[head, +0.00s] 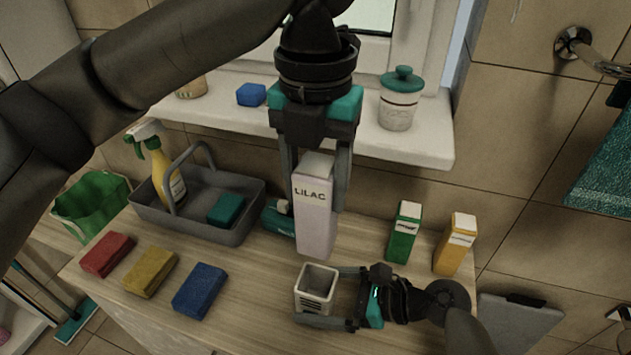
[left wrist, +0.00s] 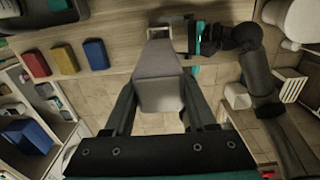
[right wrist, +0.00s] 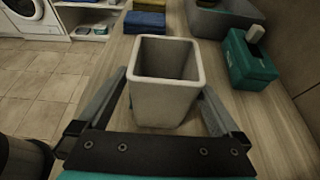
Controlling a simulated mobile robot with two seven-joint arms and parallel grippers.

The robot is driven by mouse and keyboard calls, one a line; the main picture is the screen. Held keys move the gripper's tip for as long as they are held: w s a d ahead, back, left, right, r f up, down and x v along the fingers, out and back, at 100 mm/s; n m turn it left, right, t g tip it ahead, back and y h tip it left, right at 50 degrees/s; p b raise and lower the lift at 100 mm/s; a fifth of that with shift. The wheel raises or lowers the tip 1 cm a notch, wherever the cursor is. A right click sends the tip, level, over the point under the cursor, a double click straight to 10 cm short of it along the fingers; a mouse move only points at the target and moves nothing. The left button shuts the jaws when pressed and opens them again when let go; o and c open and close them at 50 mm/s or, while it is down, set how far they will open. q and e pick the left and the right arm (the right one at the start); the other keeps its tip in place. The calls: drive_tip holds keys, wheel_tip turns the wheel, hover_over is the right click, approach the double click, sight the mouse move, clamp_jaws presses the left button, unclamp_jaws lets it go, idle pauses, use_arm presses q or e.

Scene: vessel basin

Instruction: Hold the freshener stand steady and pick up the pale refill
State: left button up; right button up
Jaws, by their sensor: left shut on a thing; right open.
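The pale refill (head: 314,222), a tall light-lilac box marked LILAC, is upright between the fingers of my left gripper (head: 316,195). The gripper is shut on it and holds it above the counter; it also shows in the left wrist view (left wrist: 158,75). The freshener stand (head: 315,301), a small pale square cup, stands on the counter just below and in front of the refill in the head view. Its opening looks empty in the right wrist view (right wrist: 165,100). My right gripper (head: 322,296) is open, its fingers on either side of the stand; contact is unclear.
A green box (head: 404,232) and an orange box (head: 455,244) stand to the right. Red, yellow and blue sponges (head: 200,290) lie left. A grey caddy (head: 225,215) with a spray bottle (head: 165,175) and a teal box (right wrist: 250,62) are behind. A lidded jar (head: 399,100) is on the sill.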

drive_tip(key=v, duration=1.1)
drive_tip(key=shift+s+d, duration=0.15)
drive_tip(key=shift+d, duration=0.2)
